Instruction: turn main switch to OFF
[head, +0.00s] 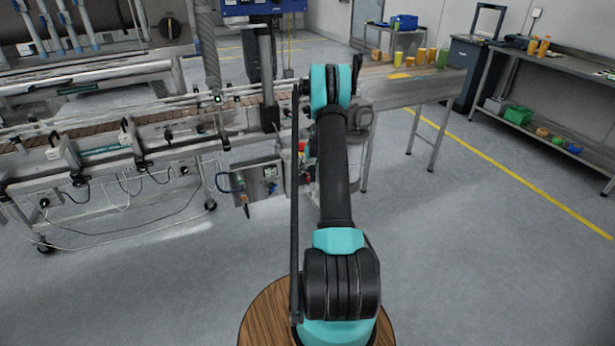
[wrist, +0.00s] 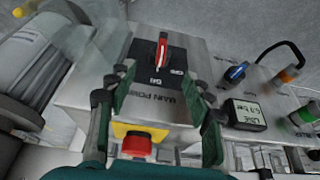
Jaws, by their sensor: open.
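The main switch (wrist: 161,50) is a red handle on a black plate, on a metal panel lettered "MAIN POWER" in the wrist view. The handle stands nearly upright in the picture, its lower end toward the small label below it. Another small label sits to its lower right; both are too blurred to read surely. My gripper (wrist: 164,84) is open, its two green-padded fingers left and right of the lettering, just short of the handle. Nothing is between the fingers. In the head view my arm hides the gripper and switch.
A red emergency button on a yellow plate (wrist: 136,141) lies below the switch, close to my fingers. A blue knob (wrist: 237,72), a small display (wrist: 245,115) and an orange knob (wrist: 287,75) are to the right.

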